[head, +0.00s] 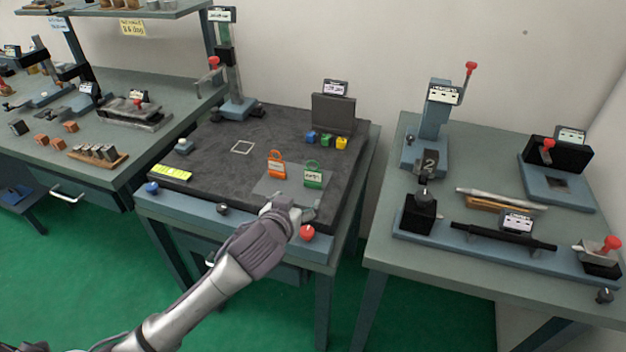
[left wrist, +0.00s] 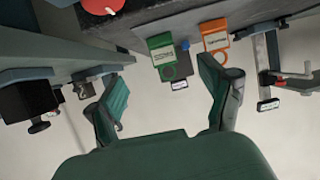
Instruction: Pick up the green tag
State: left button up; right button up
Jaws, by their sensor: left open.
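My left gripper (head: 290,210) is in front of the plate, near the table's front edge, and apart from the tags. In the left wrist view the green tag (left wrist: 162,53) lies beyond and between the open fingers of the left gripper (left wrist: 162,95), with the orange tag (left wrist: 215,38) beside it. Nothing is between the fingers. My right gripper is in neither view.
A red knob (head: 307,233) sits on the table's front edge beside the gripper. Blue, green and yellow blocks (head: 326,139) stand behind the tags by a dark upright panel (head: 333,113). A second bench (head: 390,256) with fixtures stands at right. The tabletop left of the tags is mostly clear.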

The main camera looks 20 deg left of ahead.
aim_at(313, 179)
pick_arm(q)
jog(key=x, duration=0.4)
jog(key=p+x, duration=0.1)
jog(key=x, duration=0.4)
jog(key=r+x, duration=0.1)
jog(key=x, duration=0.4)
jog(key=shift+w, duration=0.35)
jog(key=shift+r, duration=0.1)
jog(key=c, duration=1)
jog(key=shift+r, duration=0.1)
jog(key=shift+c, duration=0.2)
